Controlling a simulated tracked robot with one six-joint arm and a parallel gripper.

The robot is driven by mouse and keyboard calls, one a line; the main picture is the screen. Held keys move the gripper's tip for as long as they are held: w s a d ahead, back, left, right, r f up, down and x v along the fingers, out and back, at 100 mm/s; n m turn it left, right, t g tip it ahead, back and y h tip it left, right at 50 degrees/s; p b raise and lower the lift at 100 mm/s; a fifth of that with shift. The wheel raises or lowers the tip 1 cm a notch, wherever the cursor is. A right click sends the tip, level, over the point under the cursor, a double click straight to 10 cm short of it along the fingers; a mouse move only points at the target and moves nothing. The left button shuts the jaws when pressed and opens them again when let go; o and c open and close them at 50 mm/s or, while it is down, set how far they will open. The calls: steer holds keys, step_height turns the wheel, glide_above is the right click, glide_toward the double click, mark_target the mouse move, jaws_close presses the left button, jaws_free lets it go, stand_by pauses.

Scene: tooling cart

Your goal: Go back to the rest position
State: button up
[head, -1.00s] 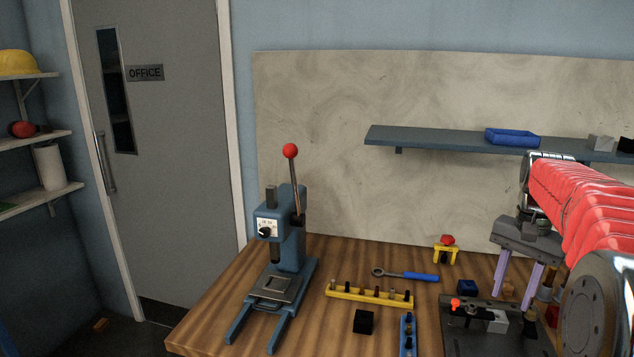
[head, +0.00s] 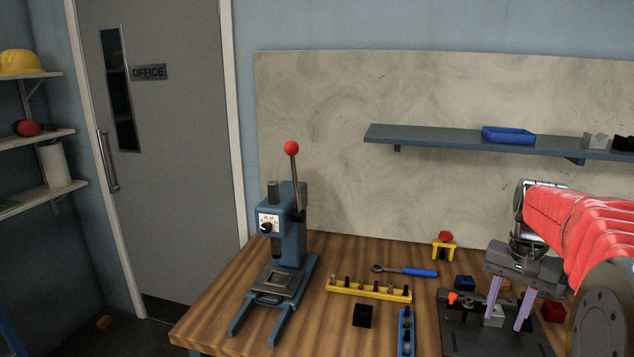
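My gripper (head: 506,322) is at the right of the head view, at the end of my red-sleeved arm, pointing down. Its two purple fingers stand apart with a clear gap between them, and I see nothing held. The fingertips are over or just in front of a black fixture plate (head: 462,336) on the wooden bench. A small grey block (head: 493,317) on the plate shows close by the left finger. I cannot tell whether they touch.
A blue press (head: 290,258) with a red-knobbed lever stands at the bench's left. A yellow rack (head: 370,291), black block (head: 362,315), blue rack (head: 404,335), blue-handled wrench (head: 418,272), red button (head: 445,237) and red block (head: 552,312) lie around. A shelf (head: 430,138) overhangs behind.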

steer(key=s+a+n+t, duration=0.5)
steer(key=s+a+n, duration=0.2)
steer(key=s+a, duration=1.3)
steer(key=a, duration=0.3)
steer(key=shift+s+n, duration=0.25)
steer(key=shift+n, duration=0.15)
